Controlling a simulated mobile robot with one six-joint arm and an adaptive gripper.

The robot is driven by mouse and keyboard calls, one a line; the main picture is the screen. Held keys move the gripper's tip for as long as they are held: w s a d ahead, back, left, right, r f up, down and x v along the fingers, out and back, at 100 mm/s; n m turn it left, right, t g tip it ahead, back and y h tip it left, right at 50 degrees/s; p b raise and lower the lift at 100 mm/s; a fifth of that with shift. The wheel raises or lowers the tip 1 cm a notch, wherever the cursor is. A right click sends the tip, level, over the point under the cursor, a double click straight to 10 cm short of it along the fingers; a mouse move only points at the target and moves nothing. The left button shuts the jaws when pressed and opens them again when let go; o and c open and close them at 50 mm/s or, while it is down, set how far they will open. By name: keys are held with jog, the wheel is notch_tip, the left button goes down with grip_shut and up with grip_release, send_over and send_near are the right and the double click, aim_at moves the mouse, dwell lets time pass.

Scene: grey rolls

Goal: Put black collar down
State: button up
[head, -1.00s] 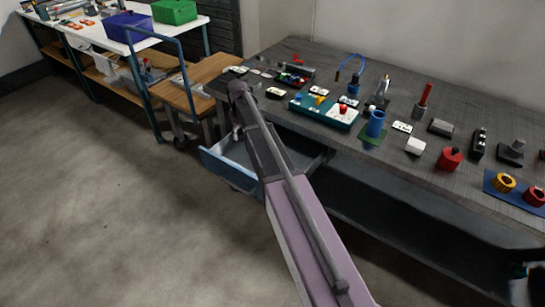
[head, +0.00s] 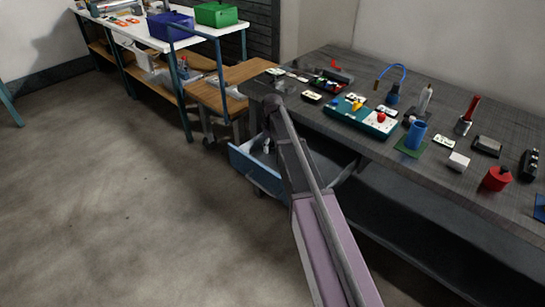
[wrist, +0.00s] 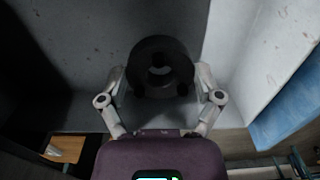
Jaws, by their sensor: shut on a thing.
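The black collar (wrist: 140,62), a thick dark ring with a hole, is in my gripper (wrist: 160,80) in the wrist view. The fingers are shut on it from its left and right sides. Below it are the grey inner surfaces of an open drawer (wrist: 228,55), with the blue drawer front (wrist: 288,105) at right. I cannot tell the height of the collar above the drawer floor. In the head view, my arm reaches to the open blue drawer (head: 255,172) under the bench's left end; the collar is not distinguishable there.
A wooden cart (head: 225,88) stands left of the drawer. The floor at left is clear.

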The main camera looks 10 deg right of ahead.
aim_at(272, 157)
jog(key=shift+f, duration=0.1)
dwell(0.3)
jog(key=shift+f+b, duration=1.8)
jog(key=shift+b, duration=0.05)
jog(key=shift+f, duration=0.15)
jog(key=o, duration=1.1)
jog(key=shift+r, duration=0.2)
notch_tip(272, 157, up, 12)
jog(key=p, duration=1.2)
jog(key=s+m, duration=0.7)
jog(key=s, duration=2.2)
jog(key=shift+a, duration=0.15)
